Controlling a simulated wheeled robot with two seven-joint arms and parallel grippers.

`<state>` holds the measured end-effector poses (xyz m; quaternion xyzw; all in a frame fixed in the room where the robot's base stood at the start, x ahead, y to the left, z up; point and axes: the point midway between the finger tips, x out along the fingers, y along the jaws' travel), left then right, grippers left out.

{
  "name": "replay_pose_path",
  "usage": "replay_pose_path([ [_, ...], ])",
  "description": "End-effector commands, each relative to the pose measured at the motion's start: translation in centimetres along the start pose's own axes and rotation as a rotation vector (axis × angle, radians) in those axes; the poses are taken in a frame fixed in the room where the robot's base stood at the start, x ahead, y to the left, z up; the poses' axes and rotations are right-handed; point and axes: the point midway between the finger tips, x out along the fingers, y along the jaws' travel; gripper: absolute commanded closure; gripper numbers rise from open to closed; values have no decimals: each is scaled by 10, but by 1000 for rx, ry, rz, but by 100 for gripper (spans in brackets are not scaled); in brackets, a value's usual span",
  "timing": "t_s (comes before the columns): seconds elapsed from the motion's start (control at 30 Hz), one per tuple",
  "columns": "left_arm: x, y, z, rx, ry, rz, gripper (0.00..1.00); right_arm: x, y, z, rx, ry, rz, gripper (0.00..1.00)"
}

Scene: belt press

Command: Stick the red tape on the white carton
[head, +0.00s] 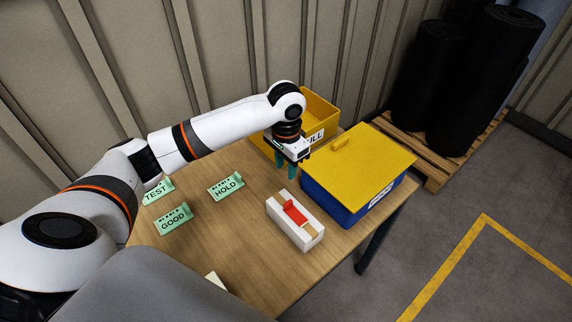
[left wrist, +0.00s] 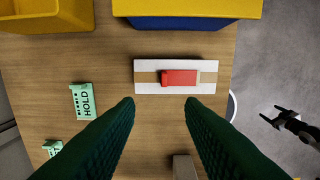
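The white carton (head: 306,235) lies on the wooden table in front of the blue box, with a tan strip along its top. The red tape (head: 295,212) lies on top of the carton over that strip, with a raised tab at one end. In the left wrist view the carton (left wrist: 206,87) and the red tape (left wrist: 180,77) show beyond my fingertips. My left gripper (head: 285,170) points down above the table, behind and left of the carton. In the left wrist view its fingers (left wrist: 158,108) are apart with nothing between them.
A blue box with a yellow lid (head: 362,160) and a yellow bin (head: 322,107) stand behind the carton. Green signs HOLD (head: 227,187), GOOD (head: 173,219) and TEST (head: 157,191) stand left. A pale object (head: 216,280), partly hidden, is at the near edge. Mid-table is clear.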

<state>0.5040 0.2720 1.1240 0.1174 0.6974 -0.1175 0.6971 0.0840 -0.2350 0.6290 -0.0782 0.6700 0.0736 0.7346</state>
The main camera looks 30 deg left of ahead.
Motion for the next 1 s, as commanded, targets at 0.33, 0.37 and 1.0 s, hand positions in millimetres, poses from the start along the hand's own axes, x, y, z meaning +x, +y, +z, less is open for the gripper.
replay_pose_path([
  [0.33, -18, 0, 0, -1, -2, 1, 65, -5, 0, 0, 0, 0, 0, 20],
  [0.37, -20, 0, 0, -1, -1, 1, 65, -5, 0, 0, 0, 0, 0, 20],
  [1.0, -34, 0, 0, 0, 0, 0, 65, -5, 0, 0, 0, 0, 0, 20],
])
